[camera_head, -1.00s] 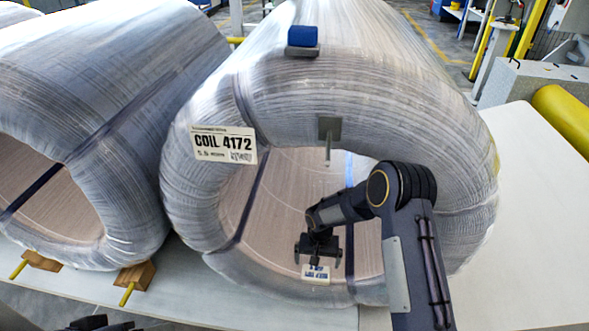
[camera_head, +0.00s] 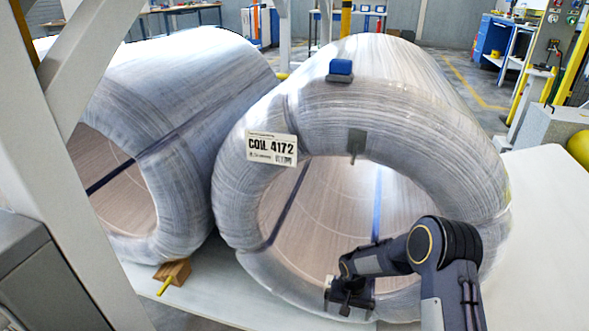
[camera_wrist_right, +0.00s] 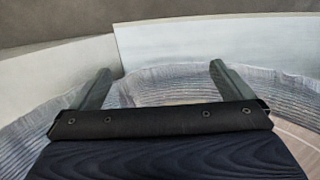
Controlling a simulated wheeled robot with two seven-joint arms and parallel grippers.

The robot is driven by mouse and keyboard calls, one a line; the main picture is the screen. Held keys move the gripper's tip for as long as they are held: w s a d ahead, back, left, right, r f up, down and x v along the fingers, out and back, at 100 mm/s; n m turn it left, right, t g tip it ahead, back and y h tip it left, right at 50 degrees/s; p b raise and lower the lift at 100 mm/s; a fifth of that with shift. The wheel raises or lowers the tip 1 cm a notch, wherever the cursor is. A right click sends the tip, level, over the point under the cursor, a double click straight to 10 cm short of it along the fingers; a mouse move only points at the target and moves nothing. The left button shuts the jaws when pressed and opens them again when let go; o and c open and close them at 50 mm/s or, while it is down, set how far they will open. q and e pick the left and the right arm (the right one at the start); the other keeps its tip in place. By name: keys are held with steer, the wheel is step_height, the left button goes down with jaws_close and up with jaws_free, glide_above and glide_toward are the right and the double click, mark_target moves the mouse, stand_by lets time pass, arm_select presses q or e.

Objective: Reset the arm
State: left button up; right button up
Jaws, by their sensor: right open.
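My right arm comes in from the lower right of the head view. My right gripper (camera_head: 350,309) is in front of the lower opening of the wrapped coil (camera_head: 410,120), labelled COIL 4172. In the right wrist view its two fingers (camera_wrist_right: 160,82) are spread apart with nothing between them. Wrapped coil edges lie below and beyond them. I cannot tell whether the gripper touches the wrap. The white label (camera_head: 271,148) is on the coil's upper left face. A blue block (camera_head: 340,67) sits on top of the coil. My left gripper is not in view.
A second wrapped coil (camera_head: 170,90) lies close on the left. A wooden wedge with a yellow handle (camera_head: 173,274) is at its foot. A pale upright post (camera_head: 75,180) and a grey cabinet (camera_head: 40,285) stand at the left. The pale table (camera_head: 550,220) is clear at the right.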

steer(key=s+d+r+t+y, duration=0.1)
steer(key=s+d+r, duration=0.15)
steer(key=r, duration=0.55)
steer(key=s+d+r+t, duration=0.15)
steer(key=s+r, duration=0.25)
steer(key=r, duration=0.5)
steer(key=s+d+r+y, duration=0.1)
steer(key=s+d+r, duration=0.25)
steer(key=r, duration=0.45)
steer(key=s+a+r+n+t+y, duration=0.1)
steer(key=s+r+t, duration=0.15)
steer(key=s, duration=0.75)
steer(key=s+a+r+t+y, duration=0.1)
steer(key=s+r, duration=0.3)
steer(key=s, duration=0.6)
step_height(320, 180, up, 38)
steer(key=p, duration=3.7)
steer(key=shift+s+a+n+p, duration=0.2)
steer(key=shift+n+p, duration=0.1)
steer(key=shift+p, duration=0.1)
